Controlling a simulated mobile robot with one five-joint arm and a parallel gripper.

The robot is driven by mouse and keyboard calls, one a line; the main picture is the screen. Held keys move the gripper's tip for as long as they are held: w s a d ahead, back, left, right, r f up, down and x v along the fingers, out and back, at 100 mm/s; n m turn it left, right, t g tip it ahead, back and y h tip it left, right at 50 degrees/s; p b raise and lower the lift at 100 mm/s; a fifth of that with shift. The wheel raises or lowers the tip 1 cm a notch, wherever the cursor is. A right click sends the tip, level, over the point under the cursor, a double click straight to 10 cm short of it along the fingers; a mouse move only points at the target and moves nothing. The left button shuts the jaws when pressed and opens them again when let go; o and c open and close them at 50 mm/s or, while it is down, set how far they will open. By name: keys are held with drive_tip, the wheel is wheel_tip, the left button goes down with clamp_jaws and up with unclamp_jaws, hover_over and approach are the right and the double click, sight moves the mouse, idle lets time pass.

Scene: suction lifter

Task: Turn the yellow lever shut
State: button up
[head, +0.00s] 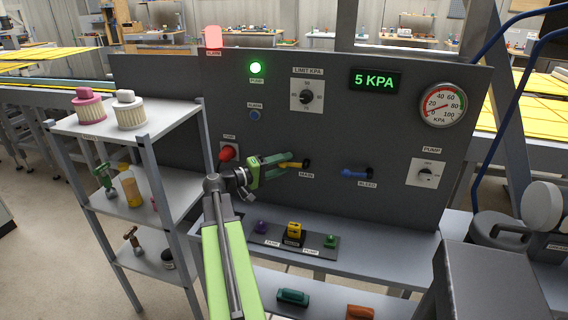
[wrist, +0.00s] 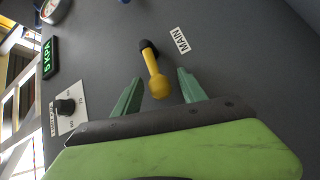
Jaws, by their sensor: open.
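The yellow lever (head: 293,165) is on the dark panel above the MAIN label, its black pivot at its right end in the head view. It lies about level there, pointing left. In the wrist view the yellow lever (wrist: 154,72) runs from its black pivot down to a rounded end between my green fingertips. My gripper (head: 288,164) is open at the lever, and the wrist view shows my gripper (wrist: 159,76) with gaps on both sides of the lever. No finger visibly touches it.
A blue bleed lever (head: 356,173) is to the right, and a red knob (head: 227,152) to the left. The gauge (head: 443,105) reads low and the display (head: 375,80) shows 5 KPA. A shelf rack (head: 150,130) stands left; a ledge with plugs (head: 293,236) is below.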

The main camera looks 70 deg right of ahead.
drive_tip(key=shift+c, duration=0.3)
clamp_jaws()
idle(1.0)
